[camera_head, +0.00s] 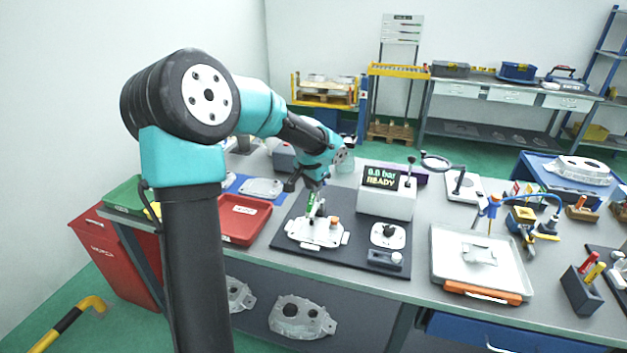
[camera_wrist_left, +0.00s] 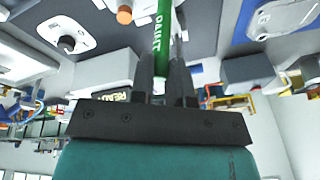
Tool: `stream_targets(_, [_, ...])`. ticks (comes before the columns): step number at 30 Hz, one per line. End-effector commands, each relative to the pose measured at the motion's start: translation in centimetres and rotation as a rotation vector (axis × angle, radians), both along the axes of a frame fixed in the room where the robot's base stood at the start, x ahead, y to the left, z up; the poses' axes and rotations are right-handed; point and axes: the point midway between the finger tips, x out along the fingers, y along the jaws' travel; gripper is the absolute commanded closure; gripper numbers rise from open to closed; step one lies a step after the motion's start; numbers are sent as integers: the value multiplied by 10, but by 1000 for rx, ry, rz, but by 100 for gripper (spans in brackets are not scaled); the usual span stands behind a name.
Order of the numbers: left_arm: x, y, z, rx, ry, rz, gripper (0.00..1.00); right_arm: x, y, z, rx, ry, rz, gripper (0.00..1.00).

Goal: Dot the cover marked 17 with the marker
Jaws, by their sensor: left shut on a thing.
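My left gripper (camera_head: 314,190) is shut on a green marker lettered PAINT (camera_wrist_left: 162,32), which also shows in the head view (camera_head: 311,202). The marker points down over a pale metal cover (camera_head: 303,235) on the dark mat. I cannot tell whether its tip touches anything. Another cover (camera_head: 262,187) lies on a blue mat to the left; what seems to be the same one shows in the wrist view (camera_wrist_left: 285,15). A smaller casting (camera_head: 480,254) lies in the grey tray. I cannot read 17 on any of them. My right gripper is not in view.
A pressure box reading 0.0 bar READY (camera_head: 387,200) stands just behind and right of the marker. A white plate with a black knob (camera_head: 377,240) sits right of the cover. A red tray (camera_head: 240,235) is left, the grey tray (camera_head: 448,270) right.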

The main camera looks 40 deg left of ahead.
Motion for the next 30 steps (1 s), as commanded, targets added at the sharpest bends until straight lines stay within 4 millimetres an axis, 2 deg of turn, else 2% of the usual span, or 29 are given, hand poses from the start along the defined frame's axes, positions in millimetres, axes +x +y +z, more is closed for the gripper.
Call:
stream_targets(12, [0,0,-36,0,2,1,100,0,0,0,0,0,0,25])
stream_targets(30, [0,0,-40,0,0,1,100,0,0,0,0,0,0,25])
